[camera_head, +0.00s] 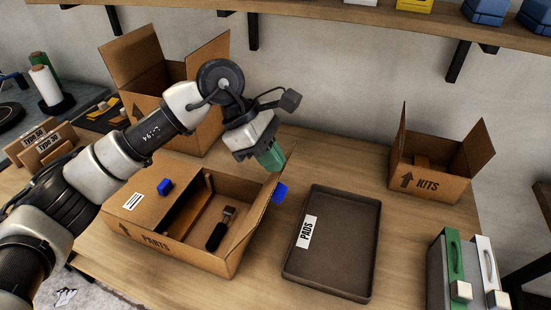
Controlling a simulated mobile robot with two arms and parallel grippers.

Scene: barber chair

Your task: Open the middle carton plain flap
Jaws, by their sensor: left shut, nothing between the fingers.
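The middle carton, marked PARTS (180,255), sits on the table with part of its top uncovered. Its plain flap (262,209) stands up at the right side, leaning outward, with a blue tab (280,193) on it. The other flap (136,206), with a white label and a blue tab (165,186), lies flat over the left part. A dark-handled brush-like tool (216,234) lies inside. My left gripper (272,158), with green fingers, is shut and empty beside the upper far end of the plain flap; I cannot tell whether they touch. My right gripper is not in view.
A larger open carton (130,58) stands behind at the left. An open KITS carton (432,184) is at the right. A dark PADS tray (345,235) lies right of the middle carton. A shelf (350,14) runs above.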

